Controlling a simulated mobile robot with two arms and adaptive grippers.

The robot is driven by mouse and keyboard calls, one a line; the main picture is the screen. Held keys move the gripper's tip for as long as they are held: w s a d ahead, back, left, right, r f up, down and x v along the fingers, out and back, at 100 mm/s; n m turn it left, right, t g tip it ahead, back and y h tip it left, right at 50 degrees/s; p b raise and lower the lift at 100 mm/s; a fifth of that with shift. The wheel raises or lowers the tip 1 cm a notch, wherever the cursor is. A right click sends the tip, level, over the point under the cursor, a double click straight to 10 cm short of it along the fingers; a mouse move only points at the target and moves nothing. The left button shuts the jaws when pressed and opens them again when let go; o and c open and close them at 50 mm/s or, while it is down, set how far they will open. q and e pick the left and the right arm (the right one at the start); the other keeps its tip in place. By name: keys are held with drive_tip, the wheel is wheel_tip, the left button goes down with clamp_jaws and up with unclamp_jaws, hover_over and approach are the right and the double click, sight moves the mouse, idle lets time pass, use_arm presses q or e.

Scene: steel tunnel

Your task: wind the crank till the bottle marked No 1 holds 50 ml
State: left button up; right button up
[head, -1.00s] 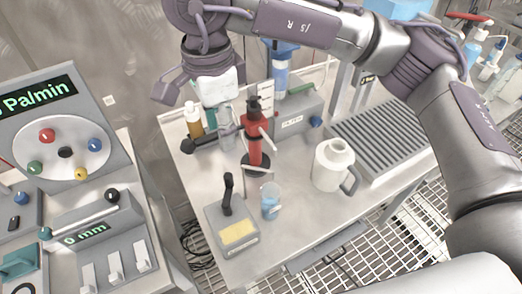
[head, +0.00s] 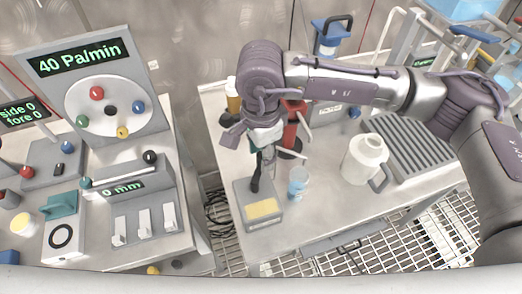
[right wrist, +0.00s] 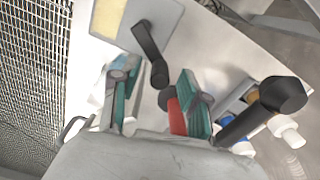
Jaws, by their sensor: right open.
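A grey box (head: 262,208) with a yellow plate stands at the front left of the right bench. A black cranked lever (head: 256,174) rises from it and also shows in the right wrist view (right wrist: 147,45). My right gripper (head: 266,150) hangs over the lever, partly hiding it. In the right wrist view my gripper (right wrist: 156,72) is open, and the lever's knob appears between its fingertips; contact is unclear. An amber bottle (head: 233,98) stands behind, partly hidden. A clear cup of blue liquid (head: 298,182) stands right of the box. I cannot read a No 1 mark.
A red stand (head: 291,130) is just behind my gripper. A white jug (head: 363,158) and a ribbed grey tray (head: 410,140) are to the right. A console (head: 100,85) reading 40 Pa/min stands left, across a gap.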

drive_tip(key=shift+f, duration=0.3)
clamp_jaws()
drive_tip(key=m+b, duration=0.1)
drive_tip(key=d+m+b, duration=0.1)
drive_tip(key=b, duration=0.1)
drive_tip(key=shift+s+f+b, duration=0.15)
drive_tip(key=shift+f+b, duration=0.1)
drive_tip(key=shift+b, duration=0.05)
drive_tip(key=shift+s+r+m, duration=0.1)
drive_tip(key=shift+r+m, duration=0.1)
drive_tip(key=shift+m, duration=0.4)
drive_tip(key=shift+r, duration=0.1)
unclamp_jaws()
